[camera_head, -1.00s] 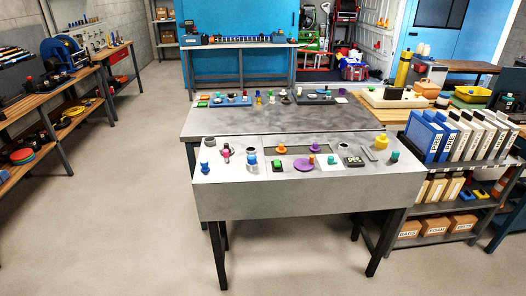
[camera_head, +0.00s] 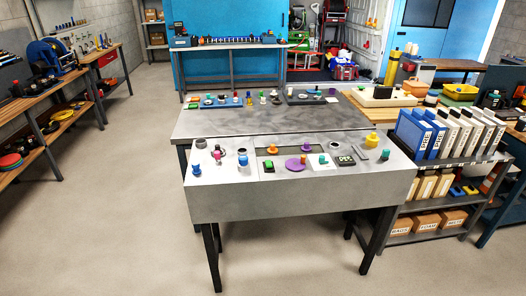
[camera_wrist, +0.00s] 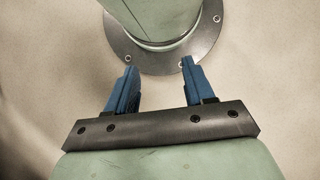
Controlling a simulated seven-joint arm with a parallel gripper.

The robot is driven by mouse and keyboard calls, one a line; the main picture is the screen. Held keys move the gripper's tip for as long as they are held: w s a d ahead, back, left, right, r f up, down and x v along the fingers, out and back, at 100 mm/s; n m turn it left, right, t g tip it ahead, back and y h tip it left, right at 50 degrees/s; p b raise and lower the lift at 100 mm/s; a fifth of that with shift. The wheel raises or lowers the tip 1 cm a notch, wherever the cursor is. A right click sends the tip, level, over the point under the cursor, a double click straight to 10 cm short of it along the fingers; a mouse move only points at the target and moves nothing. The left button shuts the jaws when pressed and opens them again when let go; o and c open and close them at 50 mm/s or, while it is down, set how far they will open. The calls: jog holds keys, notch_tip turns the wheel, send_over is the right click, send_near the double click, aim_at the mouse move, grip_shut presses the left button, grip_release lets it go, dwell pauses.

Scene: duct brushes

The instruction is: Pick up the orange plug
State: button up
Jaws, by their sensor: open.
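A small orange plug-like piece (camera_head: 272,149) stands on the near grey bench (camera_head: 290,205), at the back left of the dark recessed strip in its top. It is small in the head view, so its exact shape is hard to tell. My gripper (camera_wrist: 158,78) shows only in the wrist view, with its two blue fingers apart and nothing between them. The orange piece is not in the wrist view, and the gripper is not seen near the bench.
Around the orange piece stand a green block (camera_head: 268,166), a purple disc (camera_head: 295,166), a purple piece (camera_head: 308,146) and a black box (camera_head: 345,161). A yellow piece (camera_head: 372,140) is at the right. A shelf of binders (camera_head: 440,135) stands right of the bench. Floor at left is clear.

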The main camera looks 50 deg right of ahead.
jog(key=w+d+r+n+t, duration=0.15)
jog(key=w+d+r, duration=0.25)
jog(key=w, duration=0.8)
jog(key=w+d+r+t+h, duration=0.15)
jog(key=w+d+r, duration=0.3)
jog(key=w, duration=0.75)
jog(key=w+d+r+t, duration=0.3)
jog(key=w+d, duration=0.2)
jog(key=w, duration=0.8)
jog(key=w+d+r+t+h, duration=0.1)
jog(key=w+d+r, duration=0.6)
jog(key=r, duration=0.3)
jog(key=w+d+r+t+h, duration=0.1)
jog(key=w+d+r+t, duration=0.1)
jog(key=w+d+r, duration=0.65)
jog(key=w+d+r+t+h, duration=0.1)
jog(key=w+d+r, duration=0.35)
jog(key=r, duration=0.85)
notch_tip(320, 180, up, 15)
jog(key=m+y, duration=0.1)
jog(key=m, duration=1)
send_over(273, 145)
jog(key=s+a, duration=0.4)
jog(key=shift+n, duration=0.25)
jog(key=x, duration=1.3)
jog(key=shift+w+a+f, duration=0.1)
jog(key=shift+w+f, duration=0.05)
jog(key=shift+f, duration=0.1)
grip_shut()
